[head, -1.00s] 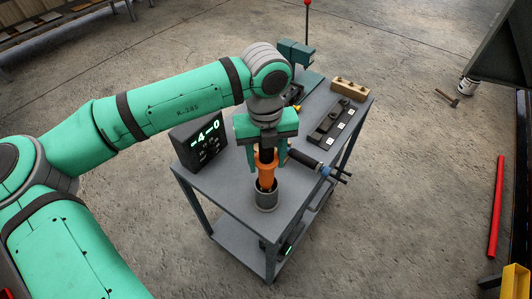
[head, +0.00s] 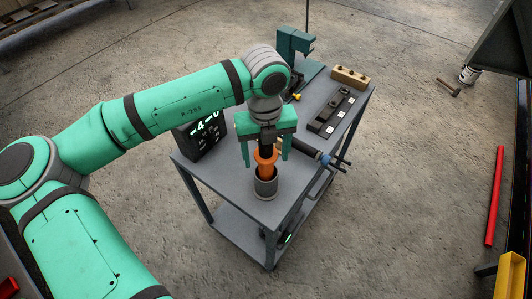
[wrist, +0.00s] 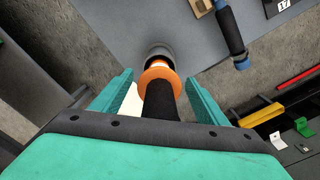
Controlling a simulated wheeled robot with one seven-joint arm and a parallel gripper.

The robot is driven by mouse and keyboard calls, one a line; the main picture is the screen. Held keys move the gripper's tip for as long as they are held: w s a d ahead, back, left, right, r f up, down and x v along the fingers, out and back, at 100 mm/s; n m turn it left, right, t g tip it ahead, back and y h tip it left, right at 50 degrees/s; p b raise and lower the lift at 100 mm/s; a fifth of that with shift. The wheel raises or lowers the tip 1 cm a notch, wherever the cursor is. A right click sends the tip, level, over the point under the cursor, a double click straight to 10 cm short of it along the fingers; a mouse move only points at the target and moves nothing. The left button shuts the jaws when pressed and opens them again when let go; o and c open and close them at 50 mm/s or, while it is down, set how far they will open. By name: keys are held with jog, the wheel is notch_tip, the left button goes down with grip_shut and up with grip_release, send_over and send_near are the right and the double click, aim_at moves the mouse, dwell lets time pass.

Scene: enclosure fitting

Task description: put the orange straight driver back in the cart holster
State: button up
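The orange straight driver (head: 266,163) stands upright with its lower end inside the grey cylindrical holster (head: 265,188) at the near corner of the cart (head: 230,185). In the wrist view the driver's orange collar (wrist: 160,75) and dark handle (wrist: 160,103) lie between my fingers, and the holster rim (wrist: 158,51) shows just beyond. My gripper (head: 265,153) is open, with a finger on each side of the driver and a visible gap to each. The driver's tip is hidden inside the holster.
A display box (head: 203,133) is partly behind my arm. A black block fixture (head: 332,111), wooden block (head: 350,77) and teal press (head: 295,45) stand farther back.

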notch_tip(320, 180, up, 11)
jog(key=shift+a+f, duration=0.1)
dwell(0.7)
